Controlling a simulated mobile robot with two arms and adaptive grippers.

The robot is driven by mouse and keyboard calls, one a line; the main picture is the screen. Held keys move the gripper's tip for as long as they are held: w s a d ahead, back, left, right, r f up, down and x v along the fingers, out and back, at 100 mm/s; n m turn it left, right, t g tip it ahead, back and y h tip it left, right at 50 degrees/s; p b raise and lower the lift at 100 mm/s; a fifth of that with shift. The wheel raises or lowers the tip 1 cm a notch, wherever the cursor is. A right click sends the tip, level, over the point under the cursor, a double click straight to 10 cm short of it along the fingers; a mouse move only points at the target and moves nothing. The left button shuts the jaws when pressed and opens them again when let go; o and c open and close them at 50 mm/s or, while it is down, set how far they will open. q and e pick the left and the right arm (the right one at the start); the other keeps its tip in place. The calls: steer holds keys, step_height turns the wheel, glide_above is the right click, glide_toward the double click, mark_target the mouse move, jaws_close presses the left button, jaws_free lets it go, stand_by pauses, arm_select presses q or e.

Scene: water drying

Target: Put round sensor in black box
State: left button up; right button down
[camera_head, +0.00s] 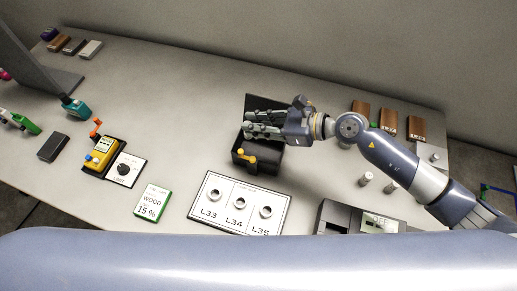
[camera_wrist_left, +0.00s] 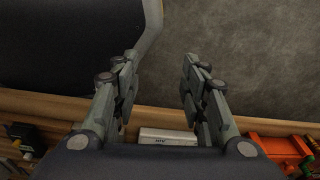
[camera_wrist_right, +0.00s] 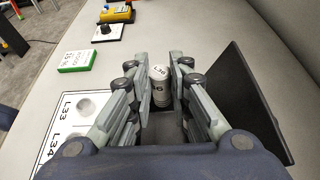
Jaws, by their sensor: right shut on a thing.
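The round sensor (camera_wrist_right: 159,82), a pale grey cylinder with a printed label on top, is between the fingers of my right gripper (camera_wrist_right: 160,90) in the right wrist view. My right gripper (camera_head: 248,127) is shut on it and is over the black box (camera_head: 268,165) in the head view. The box is open, its black lid (camera_head: 265,101) raised behind; the lid also shows in the right wrist view (camera_wrist_right: 245,95). A yellow part (camera_head: 243,155) is at the box's front. The gripper hides much of the box's inside. My left gripper (camera_wrist_left: 158,90) is open and empty in the left wrist view.
A white plate (camera_head: 240,223) marked L33, L34 and L35 lies in front of the box. A green-edged card (camera_head: 152,202), a dial card (camera_head: 125,170) and a yellow meter (camera_head: 102,153) are to its left. Brown blocks (camera_head: 388,122) and small cylinders (camera_head: 365,179) stand right.

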step_height(320, 180, down, 9)
steer(key=shift+f+b, duration=0.1)
steer(key=shift+b, duration=0.3)
arm_select(q)
steer(key=shift+s+a+f, duration=0.1)
steer(key=shift+s+f, duration=0.15)
steer(key=shift+s, duration=0.25)
steer(key=shift+s+f, duration=0.25)
steer(key=shift+s, duration=0.25)
steer(key=shift+w, duration=0.15)
arm_select(e)
steer(key=shift+f, duration=0.15)
steer(key=c, duration=1.5)
jaws_free()
arm_select(q)
steer(key=shift+w+f, duration=0.1)
steer(key=shift+f, duration=0.05)
arm_select(e)
steer(key=shift+o, duration=0.2)
